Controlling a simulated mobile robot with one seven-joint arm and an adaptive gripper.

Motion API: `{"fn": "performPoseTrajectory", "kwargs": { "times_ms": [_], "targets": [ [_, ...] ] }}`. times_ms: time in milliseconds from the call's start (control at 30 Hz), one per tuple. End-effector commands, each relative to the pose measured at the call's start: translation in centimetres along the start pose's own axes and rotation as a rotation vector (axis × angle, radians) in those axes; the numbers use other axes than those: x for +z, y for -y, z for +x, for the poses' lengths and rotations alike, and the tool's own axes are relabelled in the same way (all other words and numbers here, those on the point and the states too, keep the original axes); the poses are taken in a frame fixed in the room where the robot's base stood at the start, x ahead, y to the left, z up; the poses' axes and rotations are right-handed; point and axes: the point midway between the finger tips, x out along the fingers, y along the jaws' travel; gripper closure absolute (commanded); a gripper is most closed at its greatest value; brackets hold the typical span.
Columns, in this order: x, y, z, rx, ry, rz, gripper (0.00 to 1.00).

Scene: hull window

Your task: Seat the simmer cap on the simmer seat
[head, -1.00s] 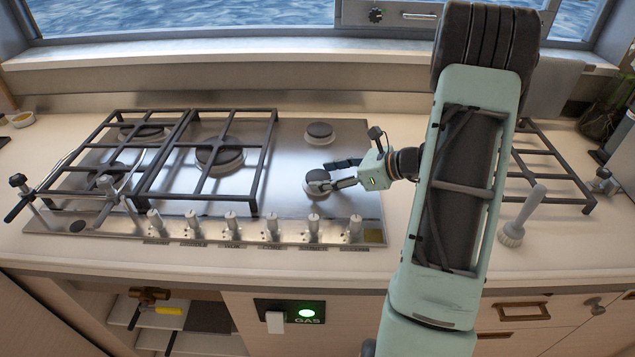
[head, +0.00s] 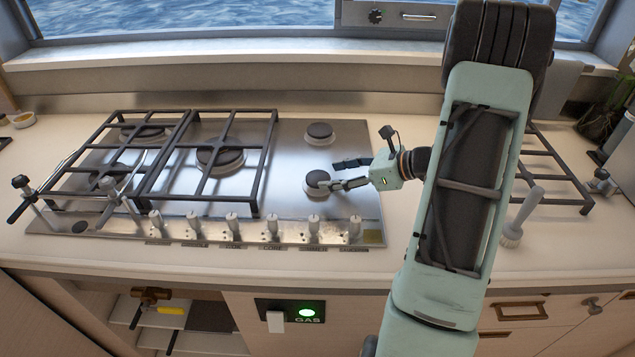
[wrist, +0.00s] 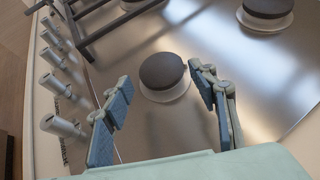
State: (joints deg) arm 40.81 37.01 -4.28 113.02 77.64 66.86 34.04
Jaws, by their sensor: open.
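The simmer cap, a dark round cap (head: 317,178), lies on the pale ring of the simmer seat (head: 317,193) at the front right of the hob. In the wrist view the cap (wrist: 163,70) looks flat, with the seat's pale rim (wrist: 168,96) showing along its near side. I cannot tell whether it is fully down all round. My gripper (head: 338,174) is open, just right of the cap. In the wrist view its blue-padded fingers (wrist: 160,82) stand apart on either side of the cap's near edge, with nothing held between them.
Another capped burner (head: 319,130) sits behind. Black pan grates (head: 262,165) cover the left burners. A row of knobs (head: 314,225) lines the hob's front. A brush (head: 520,218) and another grate (head: 560,170) are on the right counter. Steel around the right burners is clear.

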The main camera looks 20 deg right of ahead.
Motion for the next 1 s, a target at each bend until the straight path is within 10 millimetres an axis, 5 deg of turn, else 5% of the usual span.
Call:
{"fn": "performPoseTrajectory", "kwargs": {
  "times_ms": [433,633,833,1000],
  "targets": [
    [-0.02,0.01,-0.56,-0.001,0.000,0.001,0.47],
    [-0.01,0.01,-0.55,-0.001,0.000,0.001,0.26],
    [-0.03,0.00,-0.54,0.000,0.000,0.001,0.27],
    [-0.03,0.00,-0.53,0.000,0.000,0.001,0.46]
  ]
}}
